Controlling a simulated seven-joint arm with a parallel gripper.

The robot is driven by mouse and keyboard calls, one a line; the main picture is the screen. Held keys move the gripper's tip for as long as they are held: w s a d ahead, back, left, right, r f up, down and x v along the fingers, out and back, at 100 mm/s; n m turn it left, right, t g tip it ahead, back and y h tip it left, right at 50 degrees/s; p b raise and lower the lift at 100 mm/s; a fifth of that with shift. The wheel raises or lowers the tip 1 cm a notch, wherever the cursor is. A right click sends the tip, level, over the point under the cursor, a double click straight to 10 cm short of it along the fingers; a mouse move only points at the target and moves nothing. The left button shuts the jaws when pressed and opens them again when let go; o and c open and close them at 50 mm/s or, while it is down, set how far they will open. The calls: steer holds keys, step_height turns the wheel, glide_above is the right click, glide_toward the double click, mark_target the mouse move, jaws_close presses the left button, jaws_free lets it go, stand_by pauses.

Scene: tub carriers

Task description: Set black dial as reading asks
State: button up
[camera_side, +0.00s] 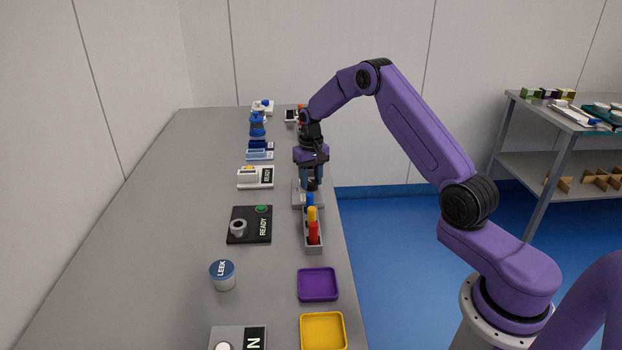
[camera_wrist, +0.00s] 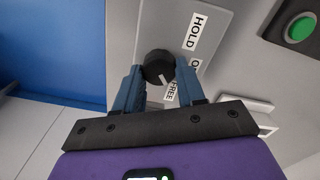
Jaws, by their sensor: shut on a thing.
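The black dial (camera_wrist: 158,66) sits on a grey panel (camera_wrist: 217,52) in the wrist view. A short pale mark on its face points down and slightly right in that view. White labels reading HOLD (camera_wrist: 196,32) and FREE (camera_wrist: 174,88) lie to its right, with a third partly hidden between them. My gripper (camera_wrist: 159,76) is shut on the dial, one blue finger on each side. In the side view my gripper (camera_side: 311,184) reaches down to the grey panel (camera_side: 298,197) near the table's right edge; the dial is hidden there.
A rack (camera_side: 313,247) with blue, yellow and red items stands just in front of the panel. A black READY panel (camera_side: 239,212) with a green button, a LEEK tub (camera_side: 224,281), and purple (camera_side: 318,298) and yellow (camera_side: 323,333) trays share the table.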

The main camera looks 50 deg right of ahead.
mark_target(311, 182)
steer(key=o, duration=1.1)
steer(key=shift+c, duration=0.2)
steer(key=shift+r, duration=0.15)
step_height(311, 182, up, 17)
steer(key=shift+r, duration=0.1)
